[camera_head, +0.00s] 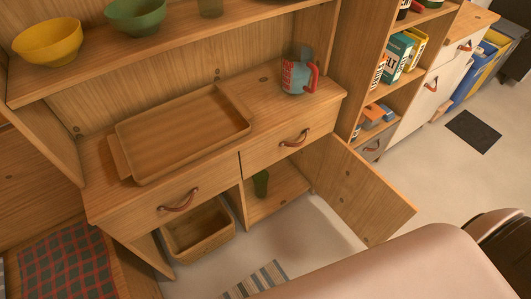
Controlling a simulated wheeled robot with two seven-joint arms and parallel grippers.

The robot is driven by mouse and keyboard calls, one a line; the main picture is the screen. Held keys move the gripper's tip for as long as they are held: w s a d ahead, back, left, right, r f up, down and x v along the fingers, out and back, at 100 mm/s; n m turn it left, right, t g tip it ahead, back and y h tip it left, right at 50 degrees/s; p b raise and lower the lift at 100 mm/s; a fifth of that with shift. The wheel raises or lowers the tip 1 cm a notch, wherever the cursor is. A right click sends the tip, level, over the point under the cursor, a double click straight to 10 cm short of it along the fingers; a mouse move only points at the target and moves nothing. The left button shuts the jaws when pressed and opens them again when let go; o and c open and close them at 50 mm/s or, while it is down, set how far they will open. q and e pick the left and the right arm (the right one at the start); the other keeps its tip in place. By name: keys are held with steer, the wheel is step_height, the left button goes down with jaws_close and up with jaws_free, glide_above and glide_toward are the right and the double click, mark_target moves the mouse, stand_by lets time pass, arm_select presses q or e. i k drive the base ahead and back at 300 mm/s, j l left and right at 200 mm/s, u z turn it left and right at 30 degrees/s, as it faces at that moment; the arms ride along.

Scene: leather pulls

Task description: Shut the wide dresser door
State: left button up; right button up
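The wooden dresser (292,100) stands in the left and middle of the head view. Its door (365,190) stands wide open, hinged at the right side of the lower cabinet and swung out toward the lower right. The face toward me is plain wood; no pull shows on it. Behind it the right lower compartment (280,190) is open, with a dark green cup (261,183) inside. Neither of my grippers shows in this view.
Above are two drawers with leather pulls (178,201), a wooden tray (183,133) and a patterned jug (298,77). A basket (197,230) sits in the left lower opening. A striped cloth (255,280) lies on the floor. A large pale rounded shape fills the lower right.

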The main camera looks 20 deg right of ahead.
mark_target(374, 209)
steer(key=z, duration=0.6)
steer(key=k, duration=0.15)
steer(key=k+u, duration=0.25)
steer(key=u, duration=0.25)
steer(key=k+j+u, duration=0.1)
steer(key=u, duration=0.35)
steer(key=l+u, duration=0.25)
steer(key=l, duration=0.15)
steer(key=k+l+u, duration=0.25)
steer(key=l, duration=0.15)
steer(key=l+u, duration=0.3)
steer(key=k+l+u, duration=0.25)
steer(key=l, duration=0.2)
steer(key=k+l, duration=0.15)
steer(key=l, duration=0.25)
steer(key=k+l, duration=0.15)
steer(key=l, duration=0.25)
steer(key=k+l, duration=0.15)
steer(key=l, duration=0.25)
steer(key=k+l, duration=0.1)
steer(key=l, duration=0.3)
steer(key=k+l, duration=0.15)
steer(key=l, duration=0.2)
steer(key=k+l, duration=0.15)
steer(key=l, duration=0.25)
steer(key=k+l, duration=0.15)
steer(key=l, duration=0.25)
